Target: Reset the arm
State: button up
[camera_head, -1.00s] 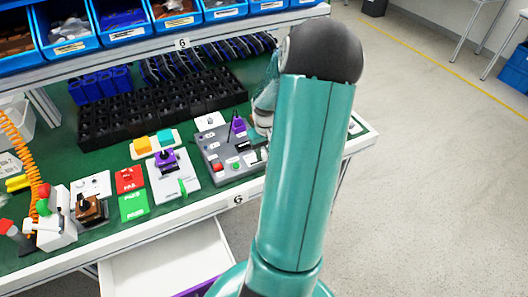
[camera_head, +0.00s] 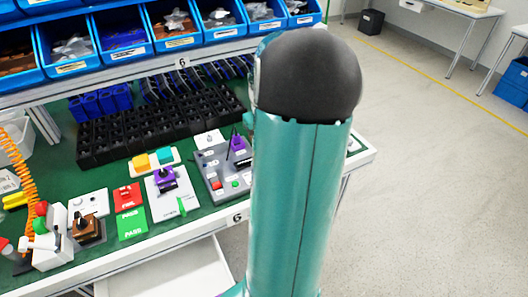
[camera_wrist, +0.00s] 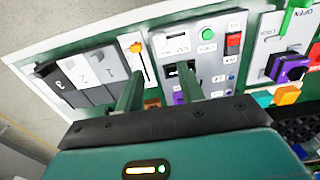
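My gripper (camera_wrist: 160,84) shows in the wrist view with its two green fingers apart and nothing visible between them. It is above the bench controls, in front of a grey control panel (camera_wrist: 213,62) and a slider plate. In the head view my own arm hides the gripper. That view shows the grey panel (camera_head: 213,180) with red and green buttons and a purple part. Left of it is a white plate with a purple knob (camera_head: 166,178) and a green lever. The purple knob also shows in the wrist view (camera_wrist: 288,68), at the right.
A black rack (camera_head: 150,128) and blue bins (camera_head: 122,32) stand behind the controls. Red and green cards (camera_head: 131,222), a brown-knobbed device (camera_head: 86,229) and an orange coiled hose (camera_head: 26,175) are at the left. An open drawer (camera_head: 165,275) juts out below the bench.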

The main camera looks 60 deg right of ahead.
jog(key=shift+r, duration=0.4)
jog(key=shift+a, duration=0.1)
jog(key=w+a+r+n+t+h, duration=0.1)
jog(key=w+a+r, duration=0.25)
jog(key=a, duration=0.65)
jog(key=w+a+r+n+t+h, duration=0.1)
jog(key=w+a+r+n, duration=0.3)
jog(key=a, duration=0.6)
jog(key=s+a+r+t+y, duration=0.1)
jog(key=s+a, duration=0.3)
jog(key=a, duration=0.5)
jog(key=s+a+r+n+t+y, duration=0.1)
jog(key=s+a+r+t, duration=0.1)
jog(key=a, duration=0.8)
jog(key=shift+s+a+r+t, duration=0.3)
jog(key=shift+s+r, duration=0.5)
jog(key=shift+s, duration=0.35)
